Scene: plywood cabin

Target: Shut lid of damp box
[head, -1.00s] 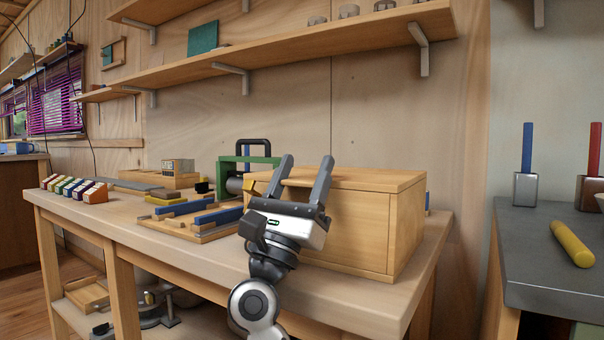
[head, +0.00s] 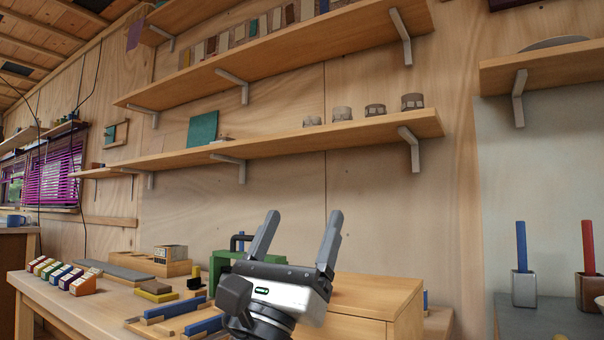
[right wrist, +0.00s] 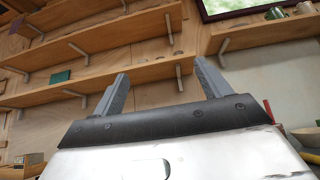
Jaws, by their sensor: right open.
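The damp box appears to be the large wooden box (head: 372,298) on the workbench, low in the head view. Its flat wooden top lies level and looks closed; its front is partly hidden by my gripper and cut off by the picture's lower edge. My right gripper (head: 298,232) is open and empty, its two grey fingers pointing up, in front of the box and above its top in the picture. In the right wrist view the open fingers (right wrist: 158,82) point toward the wall shelves. The box cannot be made out there. My left gripper is not in view.
A green frame with a dark handle (head: 222,262) stands left of the box. Blue-handled tools (head: 190,325) lie on the bench (head: 100,305). Wooden shelves (head: 290,138) run along the wall above. A counter at the right holds a blue stick in a metal holder (head: 523,288).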

